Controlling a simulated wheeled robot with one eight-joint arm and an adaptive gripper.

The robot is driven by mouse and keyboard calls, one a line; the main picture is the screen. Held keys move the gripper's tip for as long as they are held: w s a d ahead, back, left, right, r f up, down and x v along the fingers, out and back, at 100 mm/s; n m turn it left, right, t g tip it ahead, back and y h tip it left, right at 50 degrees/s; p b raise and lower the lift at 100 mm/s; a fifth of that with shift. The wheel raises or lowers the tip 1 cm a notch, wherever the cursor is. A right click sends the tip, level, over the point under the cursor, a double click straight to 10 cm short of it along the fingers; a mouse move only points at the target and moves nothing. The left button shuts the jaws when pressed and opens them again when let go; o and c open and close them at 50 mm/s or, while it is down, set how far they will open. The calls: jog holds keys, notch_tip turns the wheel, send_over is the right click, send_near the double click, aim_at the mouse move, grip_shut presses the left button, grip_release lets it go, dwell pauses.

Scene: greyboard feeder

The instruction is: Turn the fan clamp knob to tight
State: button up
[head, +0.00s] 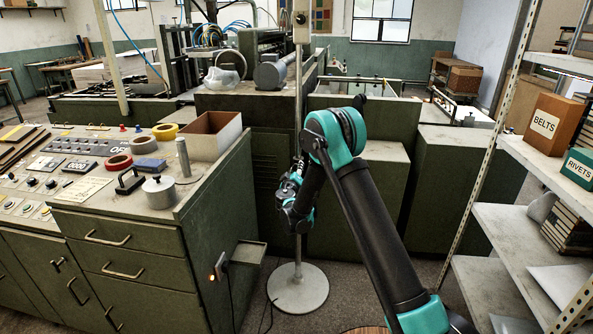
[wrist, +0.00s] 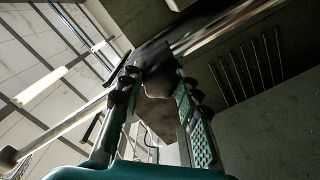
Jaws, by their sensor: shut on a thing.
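A pale upright pole (head: 299,115) stands on a round grey base (head: 298,290) on the floor. My gripper (head: 292,187) is at the pole, below its middle, reached by my black and teal arm. In the wrist view my gripper (wrist: 155,72) is shut on a dark, angular piece (wrist: 158,97), which looks like the clamp knob. One finger is on each side of it. In the head view the knob is hidden by my gripper. The knob's tight or loose setting cannot be read. A fan is not clearly visible.
A green console with a cream box (head: 211,135) on top stands to the left. Grey-green cabinets (head: 380,200) are behind the pole. A shelf rack (head: 510,225) stands to the right. A dark cable lies near the pole base.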

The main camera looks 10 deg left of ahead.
jog(key=shift+n, duration=9.1)
jog(key=o, duration=1.2)
jog(key=s, duration=1.2)
jog(key=shift+a, duration=0.25)
jog(key=shift+d, duration=0.1)
